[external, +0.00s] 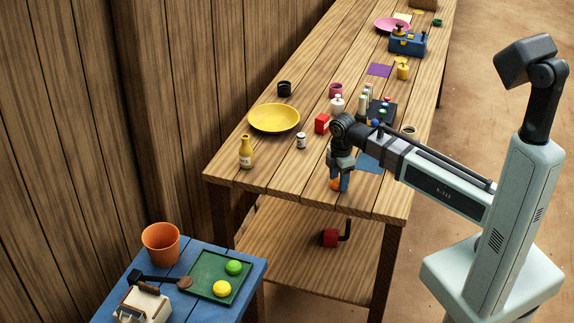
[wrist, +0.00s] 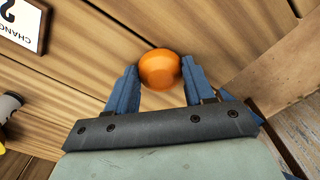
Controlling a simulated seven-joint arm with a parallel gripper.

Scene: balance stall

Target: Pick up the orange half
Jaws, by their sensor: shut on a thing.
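The orange half (external: 335,184) is at the near end of the long wooden table, low between my gripper's fingers. In the wrist view the orange half (wrist: 159,69) shows as a rounded orange shape between the two blue fingertips. My gripper (external: 340,180) points down at the table and is shut on the orange half; it also shows in the wrist view (wrist: 155,80). The fingers hide part of the fruit in the external view. I cannot tell whether the fruit touches the table.
A yellow plate (external: 274,118), a mustard bottle (external: 246,152), a small white jar (external: 301,141) and a red box (external: 322,123) stand left of my gripper. A blue mat (external: 371,163) lies to its right. A lower blue table (external: 252,277) holds a green tray (external: 199,288) and an orange pot (external: 161,245).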

